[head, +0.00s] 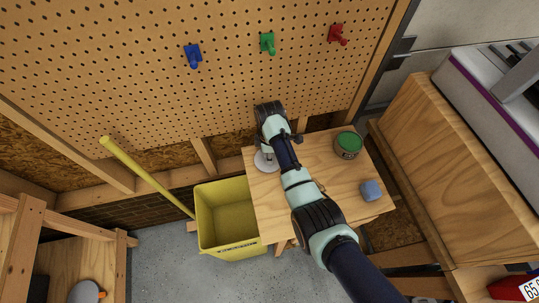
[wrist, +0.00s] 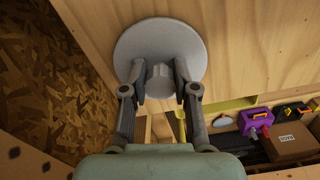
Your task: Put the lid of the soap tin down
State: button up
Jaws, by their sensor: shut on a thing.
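The lid (wrist: 160,38) is a pale grey round disc with a knob in its middle. In the wrist view my gripper (wrist: 160,85) is shut on the lid's knob, one finger on each side. In the head view the lid (head: 264,163) shows under my gripper (head: 268,151) at the left part of the wooden table (head: 268,205). I cannot tell whether it touches the table top. A round green tin (head: 348,145) stands at the table's back right. I cannot tell whether it is the soap tin.
A yellow bin (head: 226,220) stands on the floor against the table's left side. A pegboard (head: 150,90) with blue, green and red hooks rises behind. The table's middle is partly hidden by my arm.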

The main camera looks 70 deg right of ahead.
jog(key=shift+f, duration=0.15)
jog(key=o, duration=0.9)
jog(key=shift+o, duration=0.2)
notch_tip(320, 180, up, 12)
jog(key=p, duration=0.3)
jog(key=shift+r, duration=0.2)
jog(key=shift+w+a, duration=0.1)
